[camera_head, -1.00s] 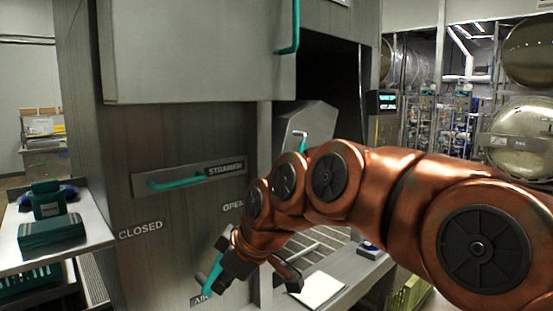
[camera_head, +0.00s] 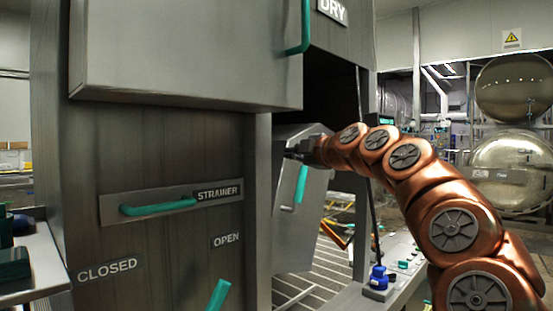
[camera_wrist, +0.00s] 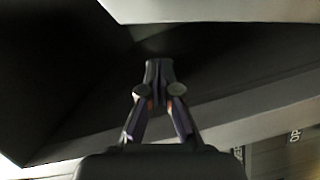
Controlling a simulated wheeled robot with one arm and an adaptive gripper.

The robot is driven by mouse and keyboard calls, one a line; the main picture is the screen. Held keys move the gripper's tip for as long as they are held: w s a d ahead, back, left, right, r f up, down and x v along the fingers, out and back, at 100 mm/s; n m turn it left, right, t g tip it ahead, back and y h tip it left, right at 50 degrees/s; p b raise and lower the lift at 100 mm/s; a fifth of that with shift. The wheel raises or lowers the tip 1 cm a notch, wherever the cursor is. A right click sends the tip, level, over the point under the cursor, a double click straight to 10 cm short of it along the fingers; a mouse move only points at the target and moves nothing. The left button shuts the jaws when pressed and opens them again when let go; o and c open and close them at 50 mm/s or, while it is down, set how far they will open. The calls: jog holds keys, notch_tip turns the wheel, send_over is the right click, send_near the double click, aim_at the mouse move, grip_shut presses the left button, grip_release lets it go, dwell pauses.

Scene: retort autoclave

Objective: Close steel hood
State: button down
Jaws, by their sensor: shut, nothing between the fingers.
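A large grey steel hood or cover (camera_head: 190,55) with a vertical teal handle (camera_head: 305,25) fills the upper left of the head view. A smaller tilted steel panel (camera_head: 288,225) with its own teal handle (camera_head: 301,184) stands in the opening to its right. I cannot tell for certain which is the named hood. My gripper (camera_head: 291,153) is by the top of the tilted panel, below the large cover. In the wrist view my gripper (camera_wrist: 158,70) has its fingertips together with nothing between them, before a dark recess. A pale steel edge (camera_wrist: 210,10) crosses above. Contact is unclear.
The front panel has a teal strainer handle (camera_head: 158,207) and a teal lever (camera_head: 218,295) below it. A slatted rack (camera_head: 325,270) lies under the opening, beside a ledge with a blue item (camera_head: 378,278). A white shelf (camera_head: 40,265) stands left.

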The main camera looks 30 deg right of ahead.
jog(key=p, duration=0.2)
send_over(275, 175)
jog(key=s, duration=0.2)
jog(key=shift+f, duration=0.25)
jog(key=shift+w+a+f, duration=0.1)
jog(key=shift+w, duration=0.85)
